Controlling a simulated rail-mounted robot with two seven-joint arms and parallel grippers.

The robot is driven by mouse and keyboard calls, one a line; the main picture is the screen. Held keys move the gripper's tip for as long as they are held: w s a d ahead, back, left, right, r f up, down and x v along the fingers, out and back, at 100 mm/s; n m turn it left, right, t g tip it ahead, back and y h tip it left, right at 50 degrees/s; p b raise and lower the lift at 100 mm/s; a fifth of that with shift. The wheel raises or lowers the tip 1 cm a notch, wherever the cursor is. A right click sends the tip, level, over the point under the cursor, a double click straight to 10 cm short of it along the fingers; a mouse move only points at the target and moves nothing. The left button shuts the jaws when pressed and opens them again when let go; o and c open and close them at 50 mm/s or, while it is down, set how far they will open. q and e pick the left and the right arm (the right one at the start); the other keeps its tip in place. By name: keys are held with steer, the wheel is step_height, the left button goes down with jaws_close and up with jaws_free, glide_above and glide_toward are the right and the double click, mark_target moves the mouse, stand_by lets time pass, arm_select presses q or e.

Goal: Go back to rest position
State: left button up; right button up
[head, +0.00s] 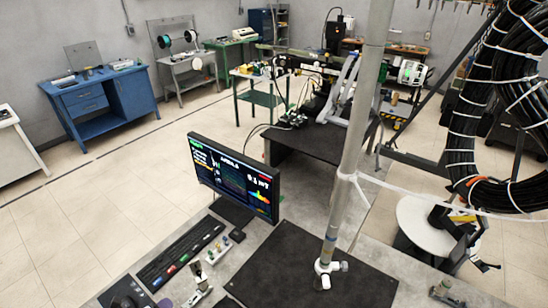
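A dark jointed part (485,267) at the lower right of the head view looks like the end of my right arm, with my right gripper; it is small and dark, and I cannot make out whether its fingers are open. It hangs beside the grey workbench (300,195), apart from the bench things. My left gripper is not in view. A large coil of black cable (470,130), bound with white ties, hangs at the upper right.
A lit monitor (233,178), a keyboard (180,252) and small fittings (218,247) are on the bench. A blue desk (100,100) stands far left; the floor between is clear.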

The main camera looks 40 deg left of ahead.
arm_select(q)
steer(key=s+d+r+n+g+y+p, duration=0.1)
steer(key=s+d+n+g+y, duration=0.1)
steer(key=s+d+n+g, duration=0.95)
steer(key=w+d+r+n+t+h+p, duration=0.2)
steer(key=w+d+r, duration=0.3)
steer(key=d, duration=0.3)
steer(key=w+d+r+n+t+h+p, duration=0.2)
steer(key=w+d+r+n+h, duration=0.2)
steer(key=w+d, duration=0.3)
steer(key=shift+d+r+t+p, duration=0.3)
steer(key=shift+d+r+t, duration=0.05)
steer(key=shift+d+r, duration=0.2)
